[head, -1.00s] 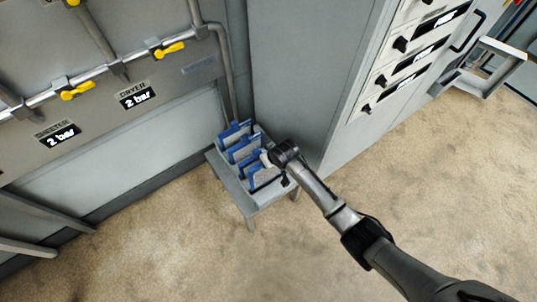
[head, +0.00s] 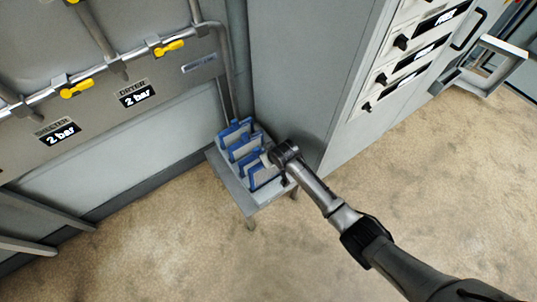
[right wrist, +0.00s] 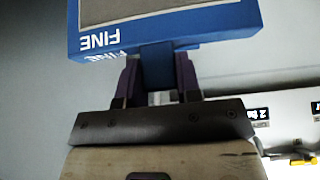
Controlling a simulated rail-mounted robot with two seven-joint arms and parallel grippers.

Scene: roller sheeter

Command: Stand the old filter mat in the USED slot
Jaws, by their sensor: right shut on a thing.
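My right gripper (right wrist: 160,88) is shut on the blue tab of a filter mat. The mat (right wrist: 155,25) has a blue frame marked FINE and a grey panel; only part of it shows in the right wrist view. In the head view my right gripper (head: 270,157) is at the right side of a rack of blue-framed mats (head: 237,136) on a small grey table. The held mat (head: 262,177) appears to be at the rack's near end. The gripper hides part of it. I cannot read any slot label or tell whether the mat is fully seated. My left gripper is not in view.
The small grey table (head: 222,172) stands in the corner between the pipe wall and a tall grey cabinet (head: 295,75). Pipes with yellow valve handles (head: 170,47) run along the wall at upper left. The floor in front is clear.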

